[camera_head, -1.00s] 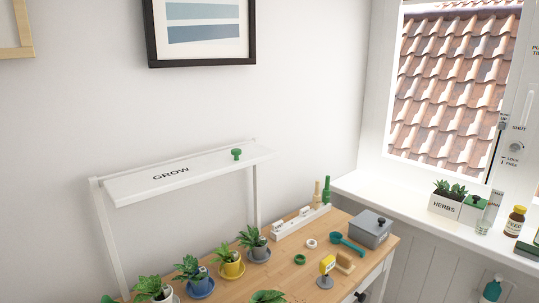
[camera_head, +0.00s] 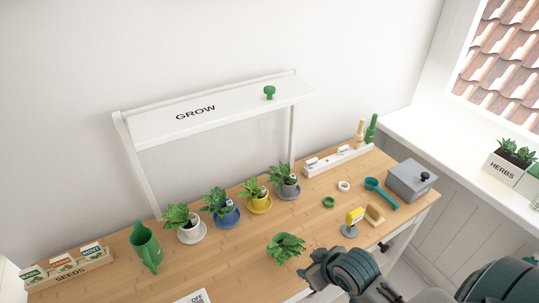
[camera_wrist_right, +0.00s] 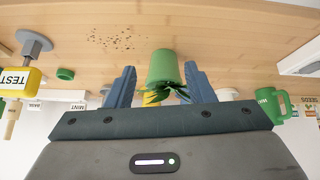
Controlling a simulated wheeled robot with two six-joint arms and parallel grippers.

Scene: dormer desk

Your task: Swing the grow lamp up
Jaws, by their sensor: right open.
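The grow lamp (camera_head: 215,112) is a white flat panel marked GROW, on a white frame behind the desk. It slopes over the row of potted plants, with a green knob (camera_head: 269,92) on top near its right end. My right gripper (camera_head: 312,268) is low over the desk's front edge, well below and in front of the lamp. In the right wrist view its jaws (camera_wrist_right: 160,78) are open. A green pot (camera_wrist_right: 163,68) with a leafy plant shows in line with the gap between them; I cannot tell how close it is. My left gripper is not in view.
Several potted plants (camera_head: 222,208) stand on saucers under the lamp. The leafy plant (camera_head: 287,248) is at the desk's front. A green watering can (camera_head: 146,246), a seed box (camera_head: 68,268), a yellow TEST sign (camera_head: 354,216) and a grey box (camera_head: 408,181) surround them.

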